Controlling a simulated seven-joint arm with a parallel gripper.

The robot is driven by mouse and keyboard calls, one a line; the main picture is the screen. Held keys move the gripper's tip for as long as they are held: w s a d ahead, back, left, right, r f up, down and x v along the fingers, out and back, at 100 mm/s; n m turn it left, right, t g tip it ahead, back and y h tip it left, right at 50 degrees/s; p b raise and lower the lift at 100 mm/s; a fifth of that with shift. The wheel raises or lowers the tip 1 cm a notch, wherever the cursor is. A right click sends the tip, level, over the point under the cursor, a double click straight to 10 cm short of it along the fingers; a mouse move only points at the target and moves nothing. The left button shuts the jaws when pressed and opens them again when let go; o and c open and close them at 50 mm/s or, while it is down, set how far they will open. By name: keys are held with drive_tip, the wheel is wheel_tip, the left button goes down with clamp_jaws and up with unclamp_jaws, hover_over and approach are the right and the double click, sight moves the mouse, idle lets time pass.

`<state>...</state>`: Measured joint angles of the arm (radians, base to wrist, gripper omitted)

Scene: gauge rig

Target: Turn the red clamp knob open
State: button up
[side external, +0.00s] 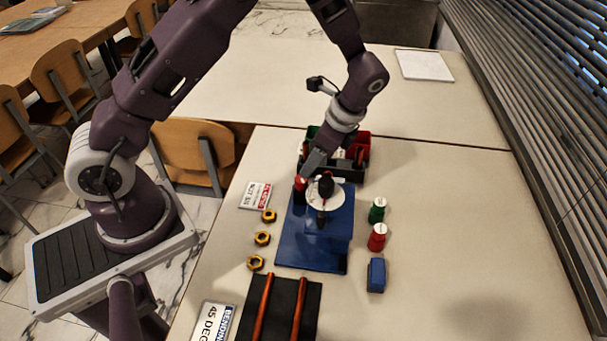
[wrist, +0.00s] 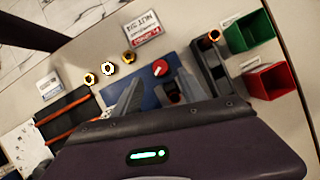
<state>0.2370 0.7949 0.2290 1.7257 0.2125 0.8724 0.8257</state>
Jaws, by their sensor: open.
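The red clamp knob (wrist: 160,68) shows in the wrist view as a round red cap with a pale bar mark, at the edge of the blue rig base (wrist: 148,94). In the side view the knob (side external: 300,183) stands at the left of the white round dial (side external: 326,196) on the blue rig (side external: 296,245). My gripper (wrist: 159,80) is open, with its two grey fingers apart and the knob in view just beyond the gap between their tips. In the side view my gripper (side external: 311,163) is close above the knob; contact cannot be told.
Green (wrist: 247,32) and red (wrist: 270,82) bins stand behind the rig. Several brass nuts (side external: 262,238) and a label card (side external: 255,195) lie left. Green (side external: 377,210) and red (side external: 377,237) cylinders and a blue block (side external: 376,275) stand right. A black tray (side external: 280,310) with copper rods is in front.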

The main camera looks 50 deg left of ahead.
sight(302, 179)
drive_tip(key=x, duration=0.7)
clamp_jaws()
